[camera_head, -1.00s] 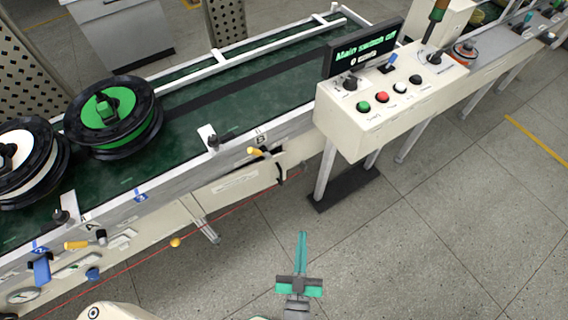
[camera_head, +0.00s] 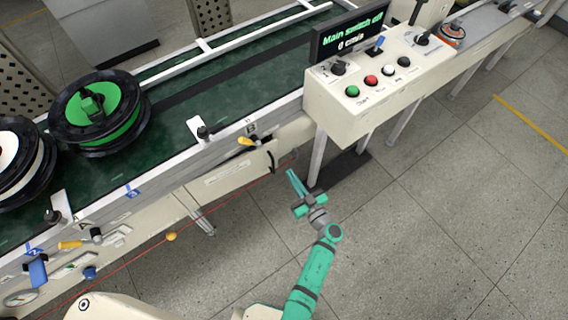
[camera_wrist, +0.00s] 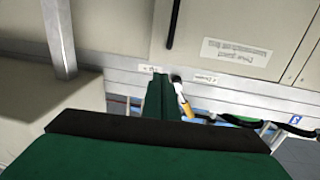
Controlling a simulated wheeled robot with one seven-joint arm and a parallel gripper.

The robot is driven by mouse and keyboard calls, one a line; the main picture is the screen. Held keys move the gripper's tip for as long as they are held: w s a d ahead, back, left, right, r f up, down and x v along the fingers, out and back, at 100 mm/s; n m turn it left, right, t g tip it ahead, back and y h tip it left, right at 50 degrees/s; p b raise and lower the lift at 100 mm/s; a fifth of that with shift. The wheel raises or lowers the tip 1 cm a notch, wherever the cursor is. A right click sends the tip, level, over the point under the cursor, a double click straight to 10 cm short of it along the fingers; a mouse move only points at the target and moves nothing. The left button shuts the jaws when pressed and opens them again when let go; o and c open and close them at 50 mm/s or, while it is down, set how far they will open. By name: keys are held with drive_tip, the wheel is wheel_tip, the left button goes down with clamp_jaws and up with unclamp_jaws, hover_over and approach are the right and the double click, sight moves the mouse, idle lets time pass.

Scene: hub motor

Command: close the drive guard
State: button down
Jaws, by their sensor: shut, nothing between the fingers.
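The drive guard (camera_head: 228,178) is a pale panel with a white label on the conveyor's front side. I cannot tell whether it stands slightly open. It also shows in the wrist view (camera_wrist: 215,25), with its label upside down and a black bar handle (camera_wrist: 172,22). That handle (camera_head: 271,160) is at the panel's right end in the head view. A yellow-tipped lever (camera_head: 246,142) sits on the rail above; it also shows in the wrist view (camera_wrist: 183,103), close to my fingers. My gripper (camera_head: 292,175) is shut and empty, just right of the handle and apart from it.
A control box (camera_head: 370,100) with buttons and a screen reading "Main switch off" stands right of my gripper on legs. Green and white reels (camera_head: 110,105) sit on the belt. A red line (camera_head: 120,265) runs along the floor. The floor at right is clear.

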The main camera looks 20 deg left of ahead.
sight(271, 145)
drive_tip(key=x, duration=1.3)
drive_tip(key=shift+a, duration=0.15)
drive_tip(key=shift+w, duration=0.1)
